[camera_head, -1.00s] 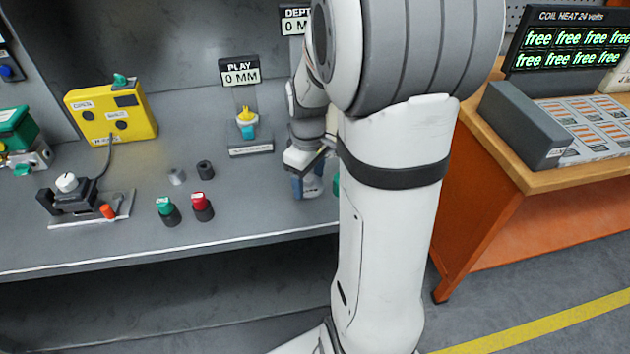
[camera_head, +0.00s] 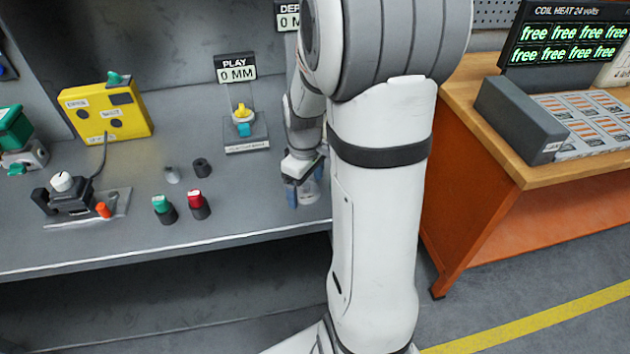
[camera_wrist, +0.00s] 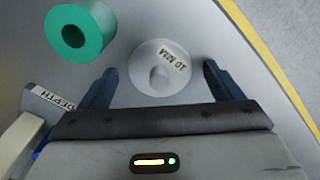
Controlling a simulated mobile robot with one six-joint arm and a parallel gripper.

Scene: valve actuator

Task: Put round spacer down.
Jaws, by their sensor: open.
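The round spacer (camera_wrist: 160,68) is a pale grey disc marked "10 MM" with a small round feature at its middle. In the wrist view it lies between the two blue fingers of my gripper (camera_wrist: 159,66), with a visible gap on each side. My gripper (camera_head: 304,188) is open, low over the front part of the grey bench in the head view. There, a pale patch between the fingers is too small to make out clearly, and my arm hides the area to its right.
A teal ring (camera_wrist: 80,34) lies close by, left of the spacer. Left of my gripper stand a red-topped cylinder (camera_head: 198,204), a green-topped cylinder (camera_head: 164,209) and a dark cylinder (camera_head: 202,168). The PLAY stand (camera_head: 243,130) is behind. The bench's front edge (camera_head: 180,247) is near.

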